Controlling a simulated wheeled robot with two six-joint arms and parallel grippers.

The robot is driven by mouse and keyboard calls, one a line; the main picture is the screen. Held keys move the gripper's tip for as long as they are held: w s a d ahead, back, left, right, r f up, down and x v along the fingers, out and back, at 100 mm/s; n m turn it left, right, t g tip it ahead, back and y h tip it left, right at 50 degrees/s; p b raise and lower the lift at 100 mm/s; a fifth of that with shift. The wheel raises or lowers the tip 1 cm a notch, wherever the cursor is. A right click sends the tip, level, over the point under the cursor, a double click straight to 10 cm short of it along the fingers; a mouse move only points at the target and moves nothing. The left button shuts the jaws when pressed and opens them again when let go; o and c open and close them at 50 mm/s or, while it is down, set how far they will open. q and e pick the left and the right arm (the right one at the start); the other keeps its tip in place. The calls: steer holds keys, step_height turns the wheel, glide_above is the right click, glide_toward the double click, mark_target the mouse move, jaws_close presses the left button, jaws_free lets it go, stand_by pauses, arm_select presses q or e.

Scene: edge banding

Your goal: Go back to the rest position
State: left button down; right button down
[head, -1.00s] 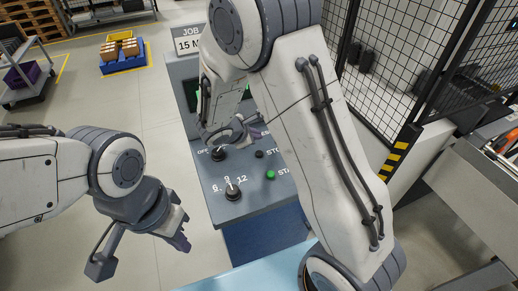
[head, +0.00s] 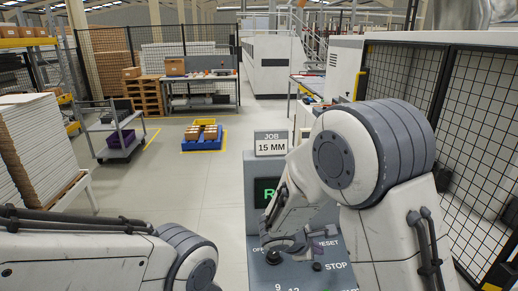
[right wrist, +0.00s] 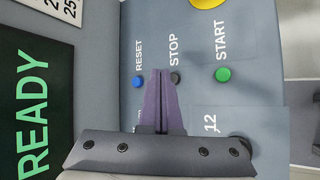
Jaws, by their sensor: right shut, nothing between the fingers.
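My right gripper (head: 318,245) is over the control panel (head: 340,278) of the grey console, with its purple fingers shut and empty. In the right wrist view the closed fingers (right wrist: 162,100) point towards the panel, between the blue RESET button (right wrist: 138,80) and the green START button (right wrist: 223,74). Their tips overlap the dark STOP button (right wrist: 176,78) in the picture; I cannot tell whether they touch it. My left arm comes in at the lower left of the head view, but its gripper is out of the frame.
The console's screen (right wrist: 45,100) reads READY. A JOB 15 MM sign (head: 271,143) stands on top. A black mesh fence (head: 488,150) is at the right. A trolley (head: 115,135), stacked boards (head: 35,150) and a blue pallet (head: 203,142) stand left, with open floor between.

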steer(key=s+a+r+m+g+y+b, duration=0.1)
steer(key=s+a+m+y, duration=0.3)
steer(key=s, duration=0.9)
steer(key=s+a+r+m+g+y+b, duration=0.1)
steer(key=s+a+m+g+y+b, duration=0.2)
steer(key=s+a, duration=0.6)
steer(key=s+g+y, duration=0.1)
steer(key=s, duration=0.3)
steer(key=shift+s+a+r+m, duration=0.15)
steer(key=shift+a+r+m, duration=0.15)
steer(key=shift+a+m, duration=0.1)
